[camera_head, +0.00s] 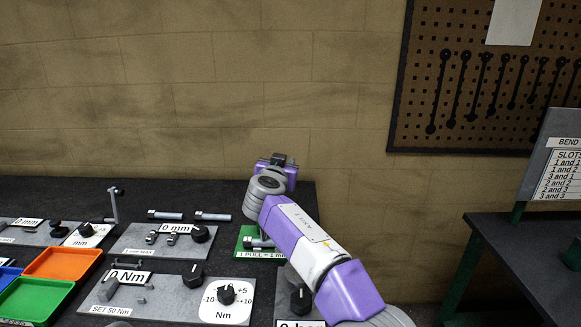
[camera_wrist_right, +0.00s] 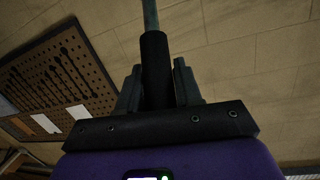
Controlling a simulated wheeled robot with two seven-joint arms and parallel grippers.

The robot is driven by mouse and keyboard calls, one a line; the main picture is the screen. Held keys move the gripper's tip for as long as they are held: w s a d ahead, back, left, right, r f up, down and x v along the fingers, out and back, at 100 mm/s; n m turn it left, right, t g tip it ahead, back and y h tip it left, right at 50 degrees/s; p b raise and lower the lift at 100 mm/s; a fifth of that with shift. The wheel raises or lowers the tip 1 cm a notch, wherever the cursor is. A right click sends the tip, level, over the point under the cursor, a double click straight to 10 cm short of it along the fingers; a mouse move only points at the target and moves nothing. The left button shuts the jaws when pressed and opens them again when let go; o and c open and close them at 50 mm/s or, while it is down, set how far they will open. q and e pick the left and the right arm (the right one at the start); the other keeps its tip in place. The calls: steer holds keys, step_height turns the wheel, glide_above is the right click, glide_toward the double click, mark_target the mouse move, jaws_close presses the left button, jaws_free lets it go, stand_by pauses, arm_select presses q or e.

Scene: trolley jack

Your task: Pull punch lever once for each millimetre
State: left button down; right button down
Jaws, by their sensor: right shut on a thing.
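The punch lever shows in the right wrist view as a grey rod with a black grip (camera_wrist_right: 155,58). My right gripper (camera_wrist_right: 157,88) is shut on the black grip, with one finger on each side. In the head view my right gripper (camera_head: 277,160) is up above the back of the bench, beyond the green punch base (camera_head: 246,233) labelled "1 PULL = 1 mm". My arm hides much of the punch and its lever in the head view. My left gripper is not in view.
The dark bench holds grey panels with knobs, one panel reading "0 mm" (camera_head: 173,228) and another "0 Nm" (camera_head: 130,277). Two bolts (camera_head: 212,216) lie at the back. Orange (camera_head: 63,263) and green (camera_head: 28,300) trays stand at left. A second bench (camera_head: 520,255) is at right.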

steer(key=shift+a+f, duration=0.15)
steer(key=shift+f, duration=0.1)
steer(key=c, duration=1)
jaws_free()
steer(key=shift+c, duration=0.2)
steer(key=shift+o, duration=1)
steer(key=shift+r, duration=0.15)
steer(key=shift+s, duration=0.1)
steer(key=shift+s+r+b, duration=0.1)
steer(key=shift+s+b, duration=0.25)
steer(key=shift+s, duration=0.2)
steer(key=b+v, duration=0.1)
steer(key=v, duration=0.5)
steer(key=shift+s+b, duration=0.2)
steer(key=shift+b, duration=0.2)
steer(key=shift+a, duration=0.1)
